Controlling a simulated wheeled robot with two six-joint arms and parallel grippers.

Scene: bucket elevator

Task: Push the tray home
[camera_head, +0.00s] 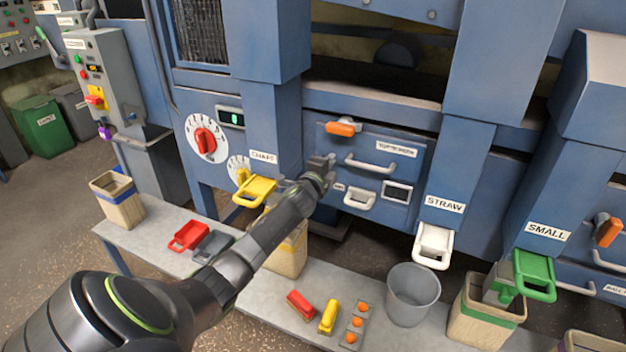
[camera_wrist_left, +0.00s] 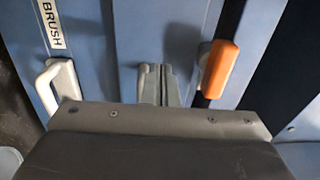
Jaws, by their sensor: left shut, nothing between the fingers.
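The front of the tray (camera_head: 412,180) labelled "TOP SCREEN" is a blue panel in the machine, with a long white handle (camera_head: 370,164). An orange latch (camera_head: 342,128) sits at its upper left; an orange latch (camera_wrist_left: 218,68) also shows in the left wrist view. My left gripper (camera_head: 328,162) is shut and empty at the panel's left side. Its fingertips (camera_wrist_left: 157,84) point at blue metal in the left wrist view. I cannot tell whether they touch it. How far the tray stands out is unclear. My right gripper is out of view.
A smaller white handle (camera_head: 360,199) is below; the left wrist view shows a white handle (camera_wrist_left: 50,85) beside a "BRUSH" label (camera_wrist_left: 48,22). A yellow chute handle (camera_head: 254,190) is close left of my arm. A grey bench (camera_head: 270,318) holds bins and small blocks.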

